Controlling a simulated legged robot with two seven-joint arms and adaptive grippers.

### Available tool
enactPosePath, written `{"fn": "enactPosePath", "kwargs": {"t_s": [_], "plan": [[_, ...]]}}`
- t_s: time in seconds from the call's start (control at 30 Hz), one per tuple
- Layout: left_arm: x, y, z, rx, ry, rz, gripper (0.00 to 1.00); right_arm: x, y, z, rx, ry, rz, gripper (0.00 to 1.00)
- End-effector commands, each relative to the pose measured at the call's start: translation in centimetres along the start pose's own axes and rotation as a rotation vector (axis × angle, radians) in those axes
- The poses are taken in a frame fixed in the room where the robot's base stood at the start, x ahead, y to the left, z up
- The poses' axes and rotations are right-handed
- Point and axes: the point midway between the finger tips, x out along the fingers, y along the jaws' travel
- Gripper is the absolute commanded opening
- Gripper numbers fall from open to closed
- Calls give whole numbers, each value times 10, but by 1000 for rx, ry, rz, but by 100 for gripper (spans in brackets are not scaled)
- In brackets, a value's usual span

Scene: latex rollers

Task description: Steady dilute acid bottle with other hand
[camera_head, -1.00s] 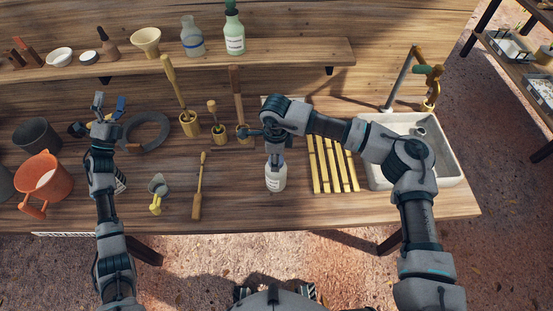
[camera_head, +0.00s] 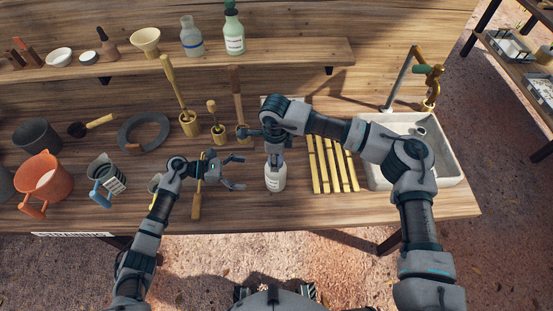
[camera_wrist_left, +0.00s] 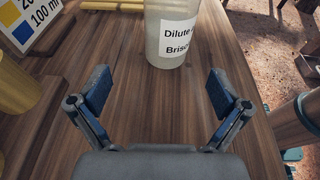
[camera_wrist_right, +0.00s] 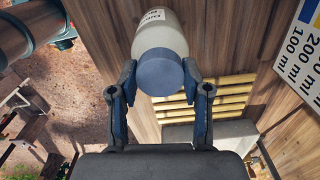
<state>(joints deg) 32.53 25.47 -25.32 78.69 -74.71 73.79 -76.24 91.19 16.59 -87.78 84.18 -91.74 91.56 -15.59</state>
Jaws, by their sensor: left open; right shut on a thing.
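The dilute acid bottle (camera_head: 275,179) is white with a label and stands upright on the bench below my right gripper. Its label, starting "Dilute", shows in the left wrist view (camera_wrist_left: 173,35), and its grey-blue cap shows in the right wrist view (camera_wrist_right: 160,72). My right gripper (camera_wrist_right: 158,88) is shut on the cap from above. My left gripper (camera_head: 238,172) is open and empty, low over the bench to the left of the bottle. In the left wrist view its fingers (camera_wrist_left: 157,92) point at the bottle, with a gap of bare bench between.
Yellow strips (camera_head: 333,164) and a sink (camera_head: 440,150) lie to the right. Wooden tools in yellow holders (camera_head: 190,123) stand behind. Orange (camera_head: 46,178) and blue-handled (camera_head: 104,180) jugs stand at left.

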Motion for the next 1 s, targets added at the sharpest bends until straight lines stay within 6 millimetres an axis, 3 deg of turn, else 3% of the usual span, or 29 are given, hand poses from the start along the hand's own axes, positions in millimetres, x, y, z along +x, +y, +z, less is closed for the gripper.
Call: {"fn": "enactPosePath", "kwargs": {"t_s": [0.27, 0.7, 1.0], "plan": [[22, -9, -9, 32, 34, -35, 100, 0, 0, 0, 0, 1, 0, 24], [87, -10, -10, 29, 33, -32, 100, 0, 0, 0, 0, 1, 0, 24], [106, -11, -11, 29, 34, -31, 100, 0, 0, 0, 0, 1, 0, 24]]}}
